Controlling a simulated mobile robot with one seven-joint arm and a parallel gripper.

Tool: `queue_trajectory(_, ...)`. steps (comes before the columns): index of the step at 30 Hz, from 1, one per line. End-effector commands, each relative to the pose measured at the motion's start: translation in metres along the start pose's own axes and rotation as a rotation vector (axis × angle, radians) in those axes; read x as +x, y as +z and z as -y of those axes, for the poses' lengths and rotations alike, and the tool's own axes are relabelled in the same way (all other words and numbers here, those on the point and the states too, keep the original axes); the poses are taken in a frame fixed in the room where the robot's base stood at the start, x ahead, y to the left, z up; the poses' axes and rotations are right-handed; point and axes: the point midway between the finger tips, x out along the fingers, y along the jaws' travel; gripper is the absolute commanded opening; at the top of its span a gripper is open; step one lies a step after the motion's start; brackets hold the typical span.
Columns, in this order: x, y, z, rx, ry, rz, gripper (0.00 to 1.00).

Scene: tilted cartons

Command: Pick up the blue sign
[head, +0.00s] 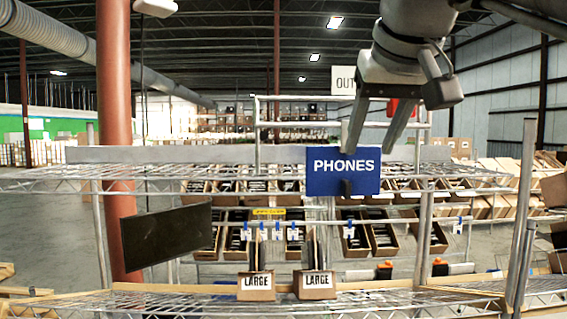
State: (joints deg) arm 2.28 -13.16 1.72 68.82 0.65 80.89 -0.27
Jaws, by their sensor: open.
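The blue sign (325,184), with white letters reading PHONES, stands upright at the front of the upper wire shelf in the head view. A small dark clip or holder shows at its lower middle. My gripper (372,150) comes down from the upper right, its two grey fingers spread and pointing downward. The fingertips overlap the sign's upper right part in the picture.
The upper wire shelf (120,173) spans the view. Below are tilted cartons, a dark monitor panel (166,236) and two cartons marked LARGE, one at the left (256,284) and one at the right (315,284). A red-brown column (114,90) stands left. A white OUT sign (343,79) hangs behind my gripper.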

Motion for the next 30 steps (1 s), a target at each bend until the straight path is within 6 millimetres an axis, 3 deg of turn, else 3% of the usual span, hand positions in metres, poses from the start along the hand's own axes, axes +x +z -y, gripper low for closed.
queue_trajectory(3, -0.015, -0.02, 0.0, 0.0, -0.001, -0.019, 0.53)
queue_trajectory(8, -0.016, -0.026, 0.0, 0.0, -0.001, -0.024, 0.53)
queue_trajectory(21, 0.072, -0.028, 0.0, 0.0, -0.001, -0.022, 0.53)
queue_trajectory(30, 0.102, -0.03, 0.0, 0.0, -0.001, -0.027, 0.53)
